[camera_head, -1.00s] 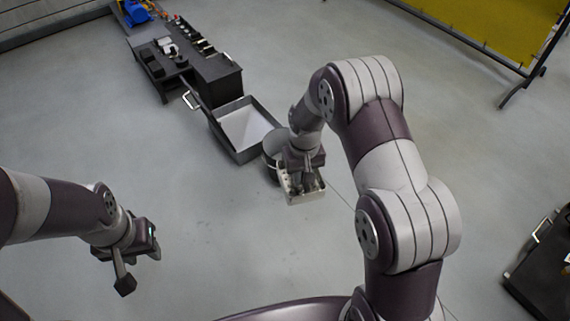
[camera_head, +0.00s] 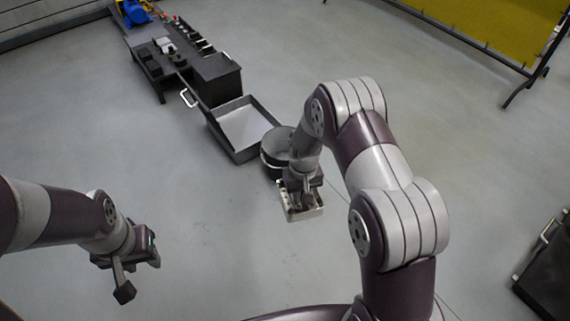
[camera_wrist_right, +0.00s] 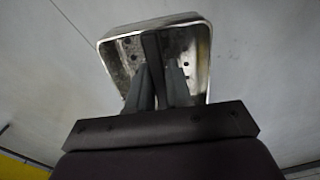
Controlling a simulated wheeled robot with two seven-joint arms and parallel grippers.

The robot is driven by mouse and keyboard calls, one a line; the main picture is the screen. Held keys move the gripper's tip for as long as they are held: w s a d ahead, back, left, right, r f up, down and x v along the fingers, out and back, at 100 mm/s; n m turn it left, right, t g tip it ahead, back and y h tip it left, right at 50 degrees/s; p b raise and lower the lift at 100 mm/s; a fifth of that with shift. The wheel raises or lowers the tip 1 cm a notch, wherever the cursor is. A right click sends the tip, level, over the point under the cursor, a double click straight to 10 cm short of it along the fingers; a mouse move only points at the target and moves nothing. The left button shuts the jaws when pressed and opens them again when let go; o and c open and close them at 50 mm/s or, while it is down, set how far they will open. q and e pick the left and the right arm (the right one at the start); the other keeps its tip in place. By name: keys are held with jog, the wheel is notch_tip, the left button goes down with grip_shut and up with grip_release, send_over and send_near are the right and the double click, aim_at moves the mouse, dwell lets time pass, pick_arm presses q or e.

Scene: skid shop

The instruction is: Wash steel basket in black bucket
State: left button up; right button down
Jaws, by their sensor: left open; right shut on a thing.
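The steel basket (camera_head: 303,214) is a small perforated metal box, and my right gripper (camera_head: 300,202) is shut on it. It hangs in front of the black bucket, clear of its rim in the head view. In the right wrist view the basket (camera_wrist_right: 196,50) shows its holes and rim around the fingers (camera_wrist_right: 155,85); the exact part gripped is hard to make out. The black bucket (camera_head: 272,160) is round and stands on the floor, partly hidden by my right arm. My left gripper (camera_head: 137,277) is open and empty over bare floor at left.
A grey rectangular tray (camera_head: 240,128) stands behind and left of the bucket. A dark bench (camera_head: 210,78) with small items is beyond it. A dark cabinet (camera_head: 548,275) is at lower right and a yellow screen (camera_head: 490,30) at upper right. The floor between is clear.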

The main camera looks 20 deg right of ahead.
notch_tip(320, 180, down, 23)
jog(key=b, duration=1.3)
dwell(2.0)
